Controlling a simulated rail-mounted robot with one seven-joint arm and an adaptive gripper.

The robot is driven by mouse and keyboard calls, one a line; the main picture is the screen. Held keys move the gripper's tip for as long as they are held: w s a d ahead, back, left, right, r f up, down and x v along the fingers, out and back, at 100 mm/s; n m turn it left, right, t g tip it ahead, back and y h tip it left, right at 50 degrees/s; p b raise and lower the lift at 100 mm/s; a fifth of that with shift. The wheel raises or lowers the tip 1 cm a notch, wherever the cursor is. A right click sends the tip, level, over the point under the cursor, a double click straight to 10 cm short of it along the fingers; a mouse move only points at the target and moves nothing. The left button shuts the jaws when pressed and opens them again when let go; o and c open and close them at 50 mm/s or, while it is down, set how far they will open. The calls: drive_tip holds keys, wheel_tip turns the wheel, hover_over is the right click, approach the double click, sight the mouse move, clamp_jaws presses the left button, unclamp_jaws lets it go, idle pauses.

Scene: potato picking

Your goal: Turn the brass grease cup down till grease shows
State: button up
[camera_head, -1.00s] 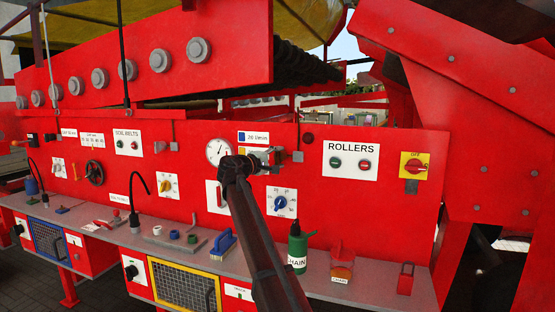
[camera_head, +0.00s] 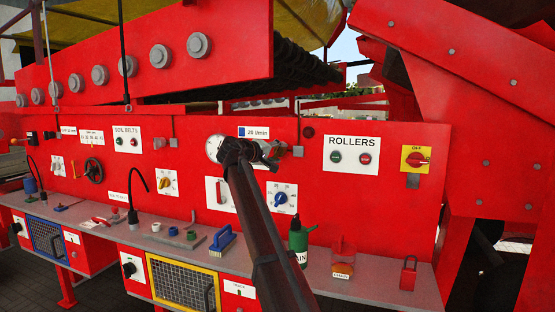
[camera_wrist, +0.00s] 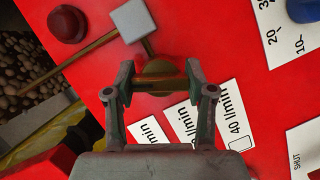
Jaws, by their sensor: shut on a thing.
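The brass grease cup (camera_wrist: 160,69) shows in the wrist view as a dull yellow-brown rounded piece standing out from the red panel. A thin brass pipe (camera_wrist: 89,51) runs by it, with a grey square block (camera_wrist: 132,19) at the upper end. My gripper (camera_wrist: 160,82) is shut on the cup, one finger on each side. In the head view my gripper (camera_head: 265,152) is at the panel just below the blue-square flow label, and my wrist and fingers mostly hide the cup. I cannot make out any grease.
Flow-rate labels (camera_wrist: 216,116) lie close beside the fingers. A blue knob (camera_head: 281,198) is below. The ROLLERS plate (camera_head: 351,156) is right. A green bottle (camera_head: 298,240) stands on the grey shelf (camera_head: 200,262).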

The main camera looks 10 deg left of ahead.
drive_tip(key=m+y+b, duration=0.1)
drive_tip(key=m, duration=0.1)
drive_tip(key=m+y+b, duration=0.1)
drive_tip(key=m+b, duration=0.1)
drive_tip(key=m, duration=0.1)
drive_tip(key=shift+g+y, duration=0.3)
drive_tip(key=shift+y, duration=0.1)
drive_tip(key=shift+r, duration=0.1)
idle(0.3)
drive_tip(key=o, duration=1.2)
drive_tip(key=v, duration=1.2)
drive_tip(key=shift+d, duration=0.1)
